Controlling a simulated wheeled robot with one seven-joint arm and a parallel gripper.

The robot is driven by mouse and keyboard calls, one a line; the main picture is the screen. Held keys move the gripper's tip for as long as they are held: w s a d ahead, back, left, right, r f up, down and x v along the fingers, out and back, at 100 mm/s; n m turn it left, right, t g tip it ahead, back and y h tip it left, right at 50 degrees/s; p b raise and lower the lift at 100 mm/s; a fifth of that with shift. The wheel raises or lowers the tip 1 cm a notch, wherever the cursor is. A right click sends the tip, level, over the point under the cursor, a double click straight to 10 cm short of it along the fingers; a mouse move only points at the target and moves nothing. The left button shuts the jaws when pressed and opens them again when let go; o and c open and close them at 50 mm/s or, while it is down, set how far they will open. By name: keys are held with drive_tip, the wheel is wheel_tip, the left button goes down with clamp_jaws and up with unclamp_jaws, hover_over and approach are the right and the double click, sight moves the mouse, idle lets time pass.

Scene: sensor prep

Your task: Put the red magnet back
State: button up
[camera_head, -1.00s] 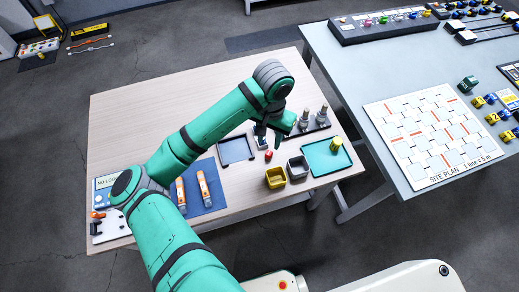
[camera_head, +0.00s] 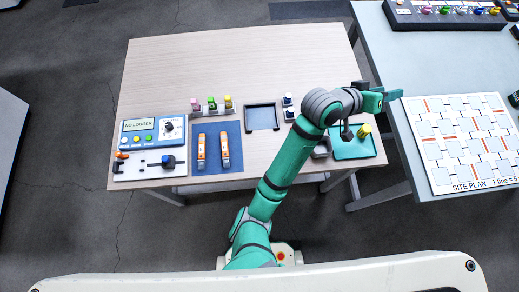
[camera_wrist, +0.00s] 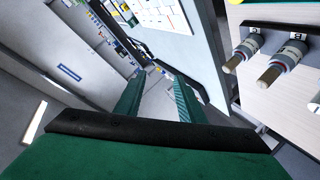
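My gripper (camera_head: 385,98) is at the right edge of the wooden table, over the gap towards the grey table. In the wrist view its two green fingers (camera_wrist: 156,85) stand apart with nothing between them. I cannot make out the red magnet in either current view; my arm covers part of the table where it could be. Two metal probes with tan tips, a left one (camera_wrist: 245,47) and a right one (camera_wrist: 284,63), stand to the right of the fingers in the wrist view.
A green tray (camera_head: 345,152) with a yellow piece (camera_head: 364,131) and a grey bin (camera_head: 320,151) lie below my wrist. A dark-rimmed tray (camera_head: 262,117), a blue mat (camera_head: 213,168) and a logger panel (camera_head: 152,132) are further left. The table's back is clear.

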drive_tip(key=s+a+f+n+t+y, duration=0.3)
drive_tip(key=a+f, duration=0.1)
drive_tip(key=a, duration=0.3)
drive_tip(key=s+a+f+n+t+y, duration=0.3)
drive_tip(key=a+f+n+t, duration=0.1)
drive_tip(key=a, duration=0.3)
drive_tip(key=s+a+f+n+t+y, duration=0.3)
drive_tip(key=a+f, duration=0.1)
drive_tip(key=a, duration=0.3)
drive_tip(key=s+a+m+y, duration=0.4)
drive_tip(key=s+a, duration=1.3)
drive_tip(key=s, duration=0.1)
drive_tip(key=shift+s+m, duration=0.3)
drive_tip(key=shift+m, duration=0.1)
drive_tip(key=shift+c, duration=0.6)
drive_tip(key=shift+a+r, duration=0.1)
